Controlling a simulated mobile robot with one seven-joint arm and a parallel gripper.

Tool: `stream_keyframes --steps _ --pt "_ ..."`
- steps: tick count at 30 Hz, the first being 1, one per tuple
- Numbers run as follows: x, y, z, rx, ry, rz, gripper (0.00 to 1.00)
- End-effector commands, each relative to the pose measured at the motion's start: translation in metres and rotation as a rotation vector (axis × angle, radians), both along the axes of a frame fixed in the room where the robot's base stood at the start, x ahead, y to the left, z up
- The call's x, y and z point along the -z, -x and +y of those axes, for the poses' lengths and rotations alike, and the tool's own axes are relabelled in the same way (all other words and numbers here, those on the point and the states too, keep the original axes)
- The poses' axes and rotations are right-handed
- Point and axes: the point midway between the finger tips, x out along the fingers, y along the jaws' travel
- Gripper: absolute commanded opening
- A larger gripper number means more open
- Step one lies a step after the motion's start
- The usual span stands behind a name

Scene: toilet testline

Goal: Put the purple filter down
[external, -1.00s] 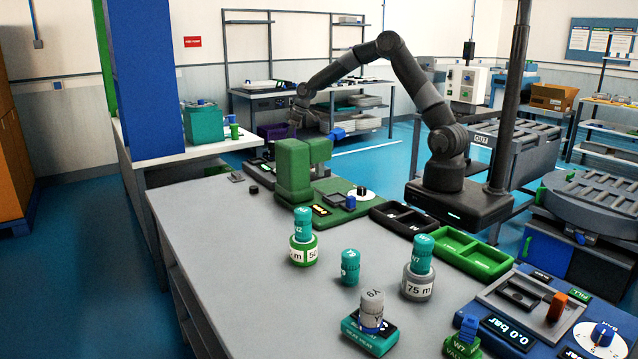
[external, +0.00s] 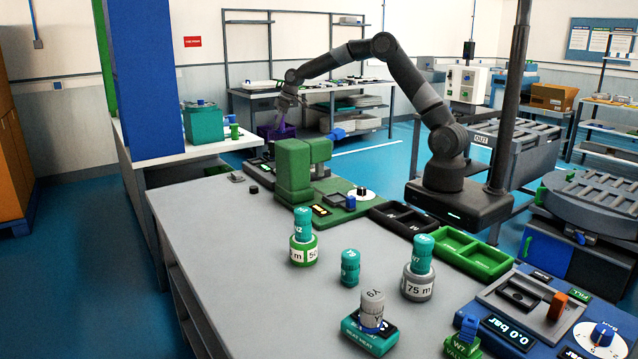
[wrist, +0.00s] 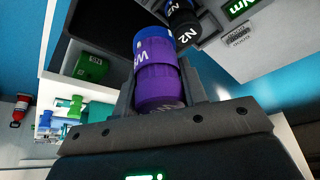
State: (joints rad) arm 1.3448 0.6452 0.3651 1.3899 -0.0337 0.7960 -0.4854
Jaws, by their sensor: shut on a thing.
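The purple filter (wrist: 158,75), a cylinder with white lettering, is between my fingers in the wrist view. My gripper (external: 287,106) is shut on it. In the external view my gripper is raised near the far left end of the grey bench (external: 205,225), behind the green machine (external: 293,170). The filter cannot be made out clearly there. A purple patch (external: 275,132) shows just below my gripper; I cannot tell whether it is the filter or another thing.
Teal-topped cylinders (external: 303,225) and a grey one (external: 372,308) stand on the near bench. Green trays (external: 480,262) lie at its right edge. A black N2 cylinder (wrist: 182,22) is close beyond the filter. The bench's middle left is clear.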

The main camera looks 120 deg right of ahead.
Motion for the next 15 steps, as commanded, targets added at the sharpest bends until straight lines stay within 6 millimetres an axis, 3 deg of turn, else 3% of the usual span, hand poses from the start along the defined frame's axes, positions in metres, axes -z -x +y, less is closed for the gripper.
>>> stream_keyframes --steps 1,6,10,15 --pt "0.002 -0.025 0.002 -0.007 0.0 0.0 0.15" --pt "0.004 -0.085 0.009 -0.003 0.004 0.001 0.15" --pt "0.006 -0.114 0.015 0.003 0.007 0.002 0.15" --pt "0.01 -0.129 0.019 0.009 0.008 0.003 0.15"
